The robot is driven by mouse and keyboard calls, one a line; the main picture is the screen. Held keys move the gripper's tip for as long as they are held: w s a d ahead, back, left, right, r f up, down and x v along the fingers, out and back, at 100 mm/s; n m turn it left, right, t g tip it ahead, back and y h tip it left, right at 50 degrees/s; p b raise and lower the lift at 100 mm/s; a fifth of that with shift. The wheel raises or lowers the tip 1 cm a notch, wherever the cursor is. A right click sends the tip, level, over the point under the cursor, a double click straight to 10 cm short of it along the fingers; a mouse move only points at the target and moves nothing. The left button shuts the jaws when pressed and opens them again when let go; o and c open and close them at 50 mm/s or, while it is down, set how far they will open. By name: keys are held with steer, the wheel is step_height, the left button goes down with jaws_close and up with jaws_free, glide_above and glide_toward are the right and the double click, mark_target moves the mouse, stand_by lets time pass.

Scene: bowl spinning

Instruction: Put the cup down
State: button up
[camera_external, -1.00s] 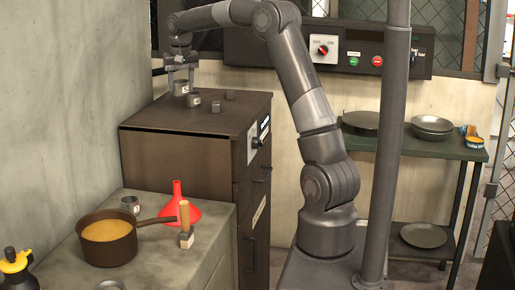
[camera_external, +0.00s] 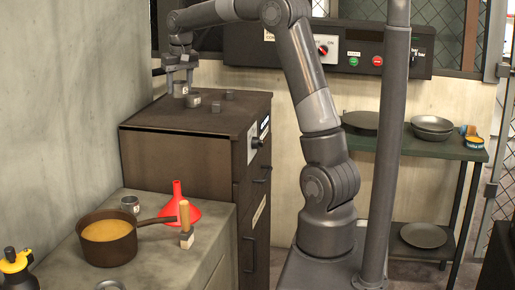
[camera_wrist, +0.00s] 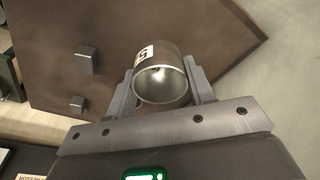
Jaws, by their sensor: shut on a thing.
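A small grey metal cup (camera_external: 181,89) with a white label is between the fingers of my gripper (camera_external: 180,80), over the top of the brown cabinet (camera_external: 150,117). In the wrist view the cup (camera_wrist: 160,79) sits between both fingers of my gripper (camera_wrist: 160,88), its open round mouth facing the camera. My gripper is shut on it. I cannot tell whether the cup's base touches the cabinet top.
Two small dark blocks (camera_external: 215,107) and (camera_external: 230,95) lie on the cabinet top, right of the cups. The cabinet's front left is bare.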

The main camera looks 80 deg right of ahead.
steer(key=a+f+n+y, duration=0.1)
steer(key=a+f+n, duration=0.35)
steer(key=a, duration=1.05)
steer(key=a+f+n, duration=0.3)
steer(key=a+f, duration=0.2)
steer(key=a, duration=1)
steer(key=s+a+f+n, duration=0.3)
steer(key=s+a+f, duration=0.1)
steer(key=s+a, duration=0.5)
steer(key=s+a+f+n, duration=0.3)
steer(key=s+a+f, duration=0.25)
steer(key=a, duration=0.45)
steer(key=shift+y, duration=0.5)
steer(key=f, duration=0.9)
steer(key=shift+s+f, duration=0.15)
steer(key=shift+s, duration=0.25)
steer(key=shift+f, duration=0.15)
steer(key=o, duration=1)
steer(key=shift+c, duration=0.2)
